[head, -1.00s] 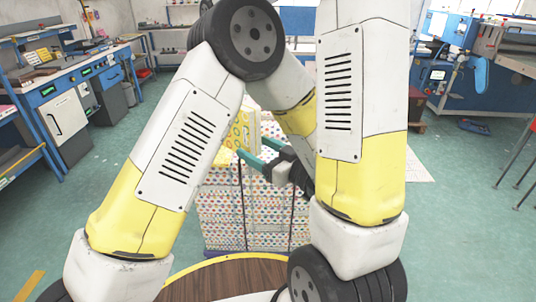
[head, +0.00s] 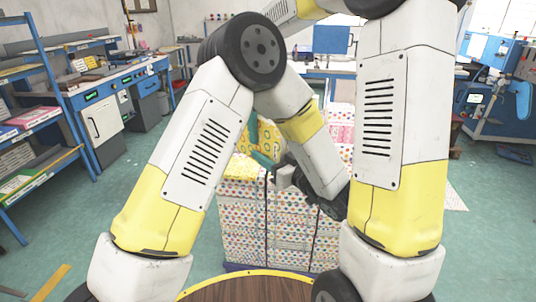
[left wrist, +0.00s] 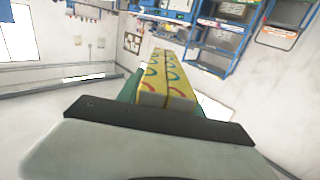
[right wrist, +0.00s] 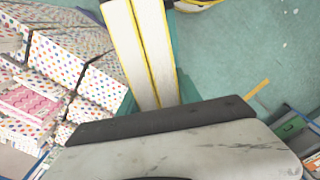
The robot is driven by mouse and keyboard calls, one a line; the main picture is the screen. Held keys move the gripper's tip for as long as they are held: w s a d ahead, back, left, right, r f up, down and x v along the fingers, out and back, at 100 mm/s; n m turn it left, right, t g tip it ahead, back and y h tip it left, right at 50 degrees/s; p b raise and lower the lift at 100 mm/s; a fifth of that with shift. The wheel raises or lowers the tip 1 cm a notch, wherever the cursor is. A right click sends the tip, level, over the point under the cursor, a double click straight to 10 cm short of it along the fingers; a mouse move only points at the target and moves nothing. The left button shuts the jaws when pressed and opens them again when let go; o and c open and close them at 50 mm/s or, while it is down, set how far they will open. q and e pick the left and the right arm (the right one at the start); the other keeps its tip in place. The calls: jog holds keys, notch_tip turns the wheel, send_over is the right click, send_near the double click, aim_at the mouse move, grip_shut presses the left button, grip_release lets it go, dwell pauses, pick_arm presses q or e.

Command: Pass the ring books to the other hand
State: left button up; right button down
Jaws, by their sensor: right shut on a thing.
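The yellow ring books (head: 242,141) have a round pattern and show above the dotted boxes in the head view, partly hidden by my left arm. In the right wrist view my right gripper (right wrist: 152,82) is shut on the books (right wrist: 147,50), which show white faces with yellow edges.
A stack of dotted boxes (head: 262,225) stands in front of me, also at left in the right wrist view (right wrist: 60,55). Blue shelves (head: 35,130) and benches (head: 105,110) line the left. Blue machines (head: 490,100) stand at right. Green floor is open on both sides.

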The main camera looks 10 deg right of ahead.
pick_arm(q)
grip_shut()
pick_arm(e)
jog(key=shift+a, duration=0.1)
pick_arm(q)
jog(key=shift+r, duration=0.1)
pick_arm(e)
jog(key=c, duration=0.7)
grip_release()
jog(key=shift+c, duration=0.2)
notch_tip(320, 180, up, 12)
jog(key=shift+r, duration=0.1)
